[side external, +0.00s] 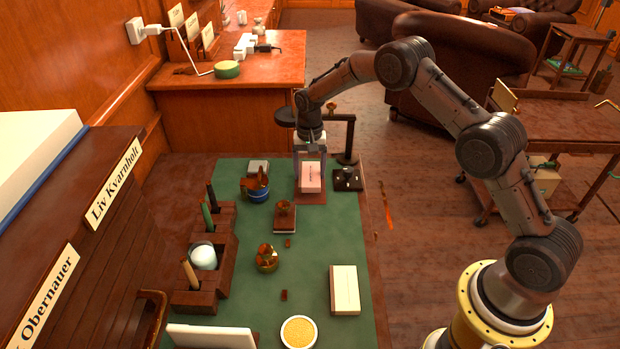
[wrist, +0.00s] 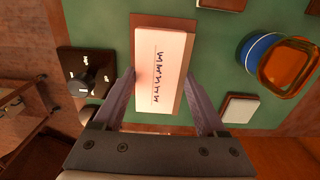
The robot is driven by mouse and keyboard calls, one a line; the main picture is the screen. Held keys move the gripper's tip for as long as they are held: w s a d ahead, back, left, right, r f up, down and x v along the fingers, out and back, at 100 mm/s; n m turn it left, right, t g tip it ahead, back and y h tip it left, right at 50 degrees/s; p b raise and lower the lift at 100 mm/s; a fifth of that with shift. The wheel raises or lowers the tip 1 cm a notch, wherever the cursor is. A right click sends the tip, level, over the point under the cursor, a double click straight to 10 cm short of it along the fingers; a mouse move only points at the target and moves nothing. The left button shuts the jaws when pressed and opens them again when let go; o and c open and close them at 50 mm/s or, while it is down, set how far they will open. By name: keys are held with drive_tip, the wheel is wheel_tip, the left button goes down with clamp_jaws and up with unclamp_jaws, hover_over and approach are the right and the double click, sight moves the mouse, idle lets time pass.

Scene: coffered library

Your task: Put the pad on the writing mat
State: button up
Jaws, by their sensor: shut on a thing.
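The pad (wrist: 160,72), a pale block with a line of dark marks on top, lies between the two fingers of my gripper (wrist: 161,76), which is shut on it. In the side view the pad (side external: 312,177) looks pinkish, under my gripper (side external: 311,172) at the far right part of the desk.
A green desk covering (side external: 325,240) lies under everything.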

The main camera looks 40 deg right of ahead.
sight(310, 174)
drive_tip(key=shift+f, duration=1.45)
drive_tip(key=shift+s+f, duration=0.1)
drive_tip(key=shift+f, duration=0.05)
drive_tip(key=o, duration=1.4)
wheel_tip(310, 174, up, 12)
drive_tip(key=shift+r, duration=0.25)
